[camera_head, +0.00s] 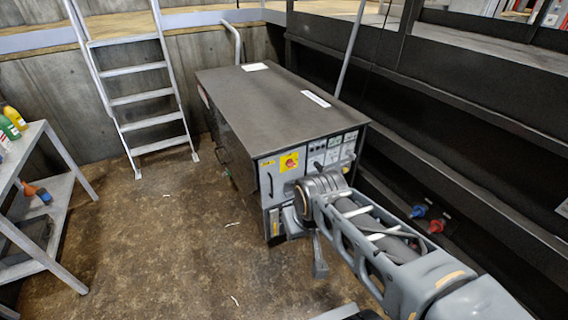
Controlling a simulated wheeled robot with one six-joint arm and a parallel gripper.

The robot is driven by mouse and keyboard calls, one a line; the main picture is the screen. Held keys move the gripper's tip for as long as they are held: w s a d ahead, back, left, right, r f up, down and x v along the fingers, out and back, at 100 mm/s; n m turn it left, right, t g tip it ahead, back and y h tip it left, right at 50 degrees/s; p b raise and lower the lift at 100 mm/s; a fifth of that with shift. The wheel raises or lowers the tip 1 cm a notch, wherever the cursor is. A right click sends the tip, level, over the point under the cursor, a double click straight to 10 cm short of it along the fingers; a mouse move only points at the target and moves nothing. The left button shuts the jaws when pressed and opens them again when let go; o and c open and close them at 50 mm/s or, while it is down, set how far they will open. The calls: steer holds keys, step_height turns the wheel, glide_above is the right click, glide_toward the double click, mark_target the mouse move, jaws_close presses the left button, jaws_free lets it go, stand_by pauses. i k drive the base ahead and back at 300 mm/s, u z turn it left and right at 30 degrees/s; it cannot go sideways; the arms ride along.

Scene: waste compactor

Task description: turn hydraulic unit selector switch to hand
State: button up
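The hydraulic unit (285,95) is a dark grey cabinet with a light control panel on its front. A red rotary switch on a yellow plate (289,162) is on the panel's left part. Several small dark knobs and labels (335,145) are on its right part. I cannot read which knob is the selector switch or its position. My arm reaches in from the lower right, and its wrist is in front of the panel's lower part. My gripper (318,262) seems to hang just below the wrist, in front of the cabinet. Its fingers are too unclear to judge, and contact with the panel cannot be seen.
A metal ladder (145,97) stands against the concrete wall at the back left. A grey shelf table (60,195) with bottles is at the left. The dark compactor side (460,120) runs along the right, with blue and red sockets (428,218). The floor left of the cabinet is mostly clear.

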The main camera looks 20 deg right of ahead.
mark_target(321, 168)
steer(key=u, duration=0.15)
steer(key=i, duration=1.55)
steer(key=z, duration=0.75)
